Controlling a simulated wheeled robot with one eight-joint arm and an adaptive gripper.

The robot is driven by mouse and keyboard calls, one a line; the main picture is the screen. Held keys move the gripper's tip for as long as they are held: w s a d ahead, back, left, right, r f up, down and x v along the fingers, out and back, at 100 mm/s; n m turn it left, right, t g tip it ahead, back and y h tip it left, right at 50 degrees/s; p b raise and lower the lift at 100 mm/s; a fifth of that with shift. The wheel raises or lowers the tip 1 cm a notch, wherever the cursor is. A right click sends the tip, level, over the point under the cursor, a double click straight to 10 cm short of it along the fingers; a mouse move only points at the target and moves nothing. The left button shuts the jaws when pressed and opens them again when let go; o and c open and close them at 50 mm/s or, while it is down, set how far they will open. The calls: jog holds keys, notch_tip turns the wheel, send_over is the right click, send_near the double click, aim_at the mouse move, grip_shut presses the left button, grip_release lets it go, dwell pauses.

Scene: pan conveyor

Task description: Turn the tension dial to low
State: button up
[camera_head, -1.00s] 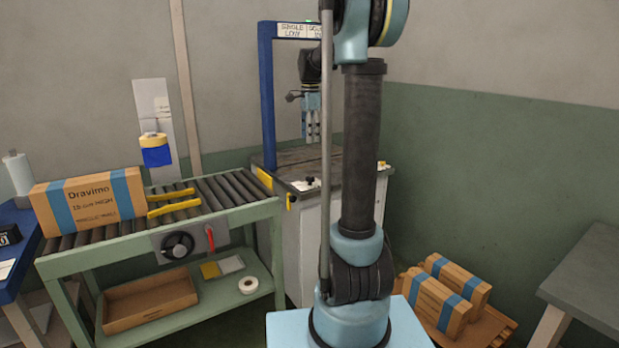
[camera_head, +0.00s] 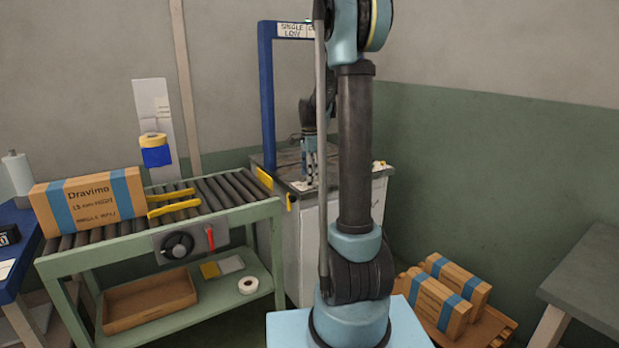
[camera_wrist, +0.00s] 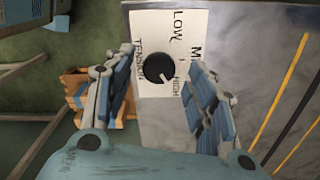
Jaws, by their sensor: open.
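The tension dial (camera_wrist: 157,67) is a round black knob on a white label plate (camera_wrist: 150,25) marked TENSION, LOW, HIGH and a partly covered word starting with M. Its white pointer mark faces the HIGH word. My gripper (camera_wrist: 160,60) is open, with one finger on each side of the dial in the wrist view; I cannot tell whether either touches it. In the head view my gripper (camera_head: 311,180) points down at the front of the machine top and hides the dial there.
The strapping machine (camera_head: 310,240) has a blue arch (camera_head: 267,100) with a sign reading SINGLE LOW. A roller conveyor (camera_head: 225,190) with a Dravimo carton (camera_head: 90,205) stands left. Strapped cartons (camera_head: 440,300) lie on a pallet at lower right.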

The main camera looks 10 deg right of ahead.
jog(key=shift+f, duration=0.7)
jog(key=shift+c, duration=0.2)
jog(key=c, duration=1)
jog(key=shift+c, duration=0.2)
